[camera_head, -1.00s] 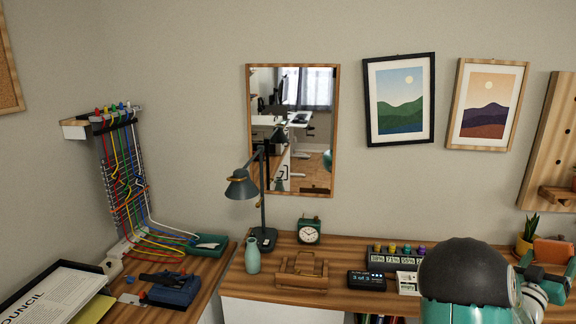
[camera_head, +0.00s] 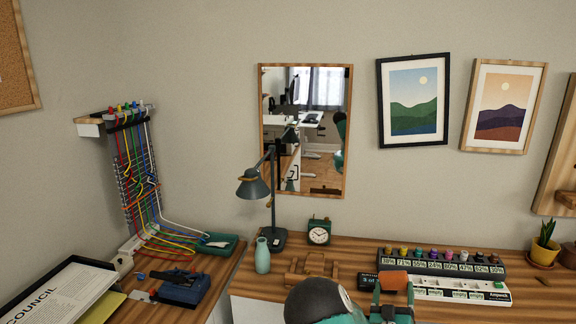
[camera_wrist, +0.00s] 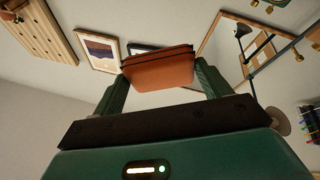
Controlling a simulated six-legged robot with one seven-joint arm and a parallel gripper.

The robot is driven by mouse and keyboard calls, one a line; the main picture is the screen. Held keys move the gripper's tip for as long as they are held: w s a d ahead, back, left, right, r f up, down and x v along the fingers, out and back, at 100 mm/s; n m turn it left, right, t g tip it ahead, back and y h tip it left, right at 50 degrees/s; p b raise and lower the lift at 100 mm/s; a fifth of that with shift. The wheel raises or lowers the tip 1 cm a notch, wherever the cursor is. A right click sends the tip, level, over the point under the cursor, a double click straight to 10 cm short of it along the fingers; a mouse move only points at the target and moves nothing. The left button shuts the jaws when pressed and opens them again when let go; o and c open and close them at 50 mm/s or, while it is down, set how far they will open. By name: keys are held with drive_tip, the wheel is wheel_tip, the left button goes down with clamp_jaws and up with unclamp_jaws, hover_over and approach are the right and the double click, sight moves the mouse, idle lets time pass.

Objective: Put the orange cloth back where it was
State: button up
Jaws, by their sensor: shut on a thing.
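The orange cloth (camera_head: 394,281) is a small folded block in the head view, above the right part of the desk. In the wrist view the cloth (camera_wrist: 158,70) lies across between the two green fingers, with a dark line along its upper edge. My gripper (camera_wrist: 160,82) is shut on it. In the head view my gripper (camera_head: 393,292) is low in the picture, in front of the row of coloured-capped bottles. My arm hides part of the desk's front.
A wooden stand (camera_head: 311,266) sits left of my gripper, near a green clock (camera_head: 319,232), a teal vase (camera_head: 262,256) and a desk lamp (camera_head: 252,188). A digital labelled rack (camera_head: 440,262) and a white labelled strip (camera_head: 462,291) lie to the right. A potted plant (camera_head: 544,246) stands farther right.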

drive_tip(key=s+a+f+n+y, duration=0.1)
drive_tip(key=a+f+y, duration=0.2)
drive_tip(key=a, duration=0.3)
drive_tip(key=s+a+f+n+t+y, duration=0.1)
drive_tip(key=a+f+n+y, duration=0.1)
drive_tip(key=a, duration=0.3)
drive_tip(key=s+a+f+n+y, duration=0.1)
drive_tip(key=a+f+y, duration=0.2)
drive_tip(key=a, duration=0.3)
drive_tip(key=s+f, duration=0.4)
drive_tip(key=f, duration=0.2)
drive_tip(key=shift+s, duration=0.3)
